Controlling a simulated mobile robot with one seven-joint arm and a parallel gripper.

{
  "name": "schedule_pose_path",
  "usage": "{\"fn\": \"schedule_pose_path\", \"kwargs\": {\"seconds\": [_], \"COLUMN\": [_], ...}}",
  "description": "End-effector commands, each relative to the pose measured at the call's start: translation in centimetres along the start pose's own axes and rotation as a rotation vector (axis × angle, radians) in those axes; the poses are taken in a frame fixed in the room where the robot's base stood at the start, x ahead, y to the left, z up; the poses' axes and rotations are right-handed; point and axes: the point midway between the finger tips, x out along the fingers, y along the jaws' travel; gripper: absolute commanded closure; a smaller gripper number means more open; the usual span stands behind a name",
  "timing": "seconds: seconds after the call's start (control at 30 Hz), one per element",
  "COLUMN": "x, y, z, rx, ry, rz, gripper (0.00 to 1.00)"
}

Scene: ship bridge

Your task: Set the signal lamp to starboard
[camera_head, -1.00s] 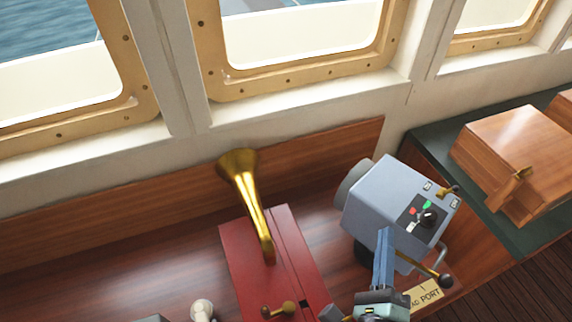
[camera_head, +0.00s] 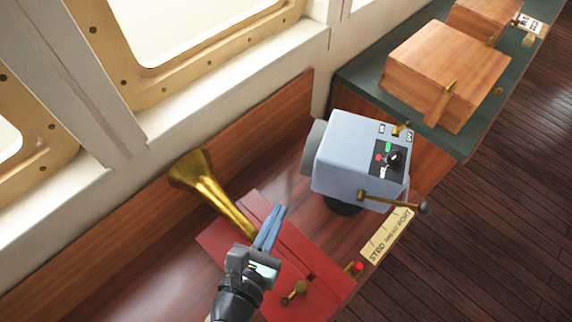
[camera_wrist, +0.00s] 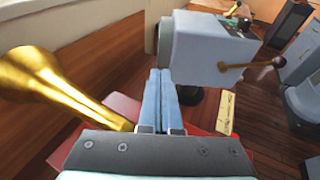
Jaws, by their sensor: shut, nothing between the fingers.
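The signal lamp (camera_head: 345,165) is a grey-blue box on a dark round base on the wooden console. Its round front faces the windows at the left. Its back panel has a black knob and red and green marks, and a brass lever (camera_head: 395,201) with a dark ball end sticks out at its side. A plate (camera_head: 386,237) beside the base reads STBD, AHEAD and PORT. In the wrist view the lamp (camera_wrist: 205,45) is ahead and above the fingertips. My gripper (camera_head: 281,209) is shut and empty, over the red box and left of the lamp, apart from it.
A red box (camera_head: 322,290) with a brass horn (camera_head: 205,184) and a small brass crank (camera_head: 295,292) lies under and beside my gripper. A small red button (camera_head: 358,267) is near the console's front edge. Wooden boxes (camera_head: 447,75) stand on a green-topped counter at the back right.

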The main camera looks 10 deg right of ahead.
Motion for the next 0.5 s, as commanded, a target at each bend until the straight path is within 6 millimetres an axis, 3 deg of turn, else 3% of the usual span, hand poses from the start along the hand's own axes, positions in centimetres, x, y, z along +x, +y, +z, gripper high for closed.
{"fn": "schedule_pose_path", "kwargs": {"seconds": [0.5], "x": [10.1], "y": [0.1], "z": [0.3], "rx": [-0.002], "ry": [-0.001], "rz": [0.000], "gripper": [1.00]}}
